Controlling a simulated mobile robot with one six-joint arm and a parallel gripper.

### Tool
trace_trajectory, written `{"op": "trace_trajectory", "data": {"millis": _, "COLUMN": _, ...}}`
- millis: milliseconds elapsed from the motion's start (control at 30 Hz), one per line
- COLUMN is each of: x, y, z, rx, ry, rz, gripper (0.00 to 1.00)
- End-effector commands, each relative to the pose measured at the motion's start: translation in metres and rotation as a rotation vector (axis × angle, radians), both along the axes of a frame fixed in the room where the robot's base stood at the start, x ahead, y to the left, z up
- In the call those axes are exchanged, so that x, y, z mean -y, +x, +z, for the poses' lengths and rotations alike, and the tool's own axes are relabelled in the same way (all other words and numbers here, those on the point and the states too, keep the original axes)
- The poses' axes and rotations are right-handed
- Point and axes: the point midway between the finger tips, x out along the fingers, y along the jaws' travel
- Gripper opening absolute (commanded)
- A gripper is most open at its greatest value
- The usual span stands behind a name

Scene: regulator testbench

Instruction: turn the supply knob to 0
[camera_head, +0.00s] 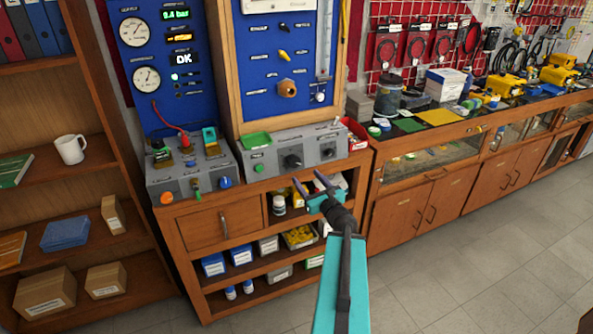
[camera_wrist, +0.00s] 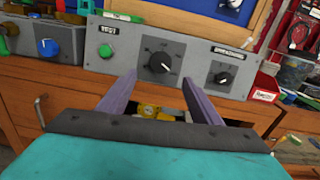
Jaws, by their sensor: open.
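A grey sloped control panel (camera_head: 270,152) holds a large black knob (camera_head: 292,161) in its middle and a smaller black knob (camera_head: 328,154) to the right. In the wrist view the large knob (camera_wrist: 160,62) has a dial scale around it, and the small knob (camera_wrist: 222,77) sits under a dark label. The lettering is too blurred to tell which knob is the supply knob. My gripper (camera_head: 308,178) is open and empty, in front of and below the panel. In the wrist view its fingers (camera_wrist: 158,82) stand apart below the large knob, apparently not touching it.
A green button (camera_wrist: 107,50) is left of the large knob. A second grey box (camera_head: 188,165) with a blue knob (camera_head: 225,182) and a red cable stands further left. A red bin (camera_wrist: 265,88) stands to the right. A wooden cabinet (camera_head: 195,229) supports the panels; open floor lies in front.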

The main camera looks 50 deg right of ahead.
Motion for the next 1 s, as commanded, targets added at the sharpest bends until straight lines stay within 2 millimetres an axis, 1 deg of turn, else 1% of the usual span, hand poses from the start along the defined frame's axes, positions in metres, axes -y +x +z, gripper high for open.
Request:
{"op": "trace_trajectory", "data": {"millis": 33, "x": 0.001, "y": 0.002, "z": -0.003, "rx": 0.000, "ry": -0.002, "rz": 0.000, "gripper": 0.59}}
{"op": "trace_trajectory", "data": {"millis": 1000, "x": 0.010, "y": 0.025, "z": -0.003, "rx": 0.001, "ry": 0.000, "rz": 0.001, "gripper": 0.59}}
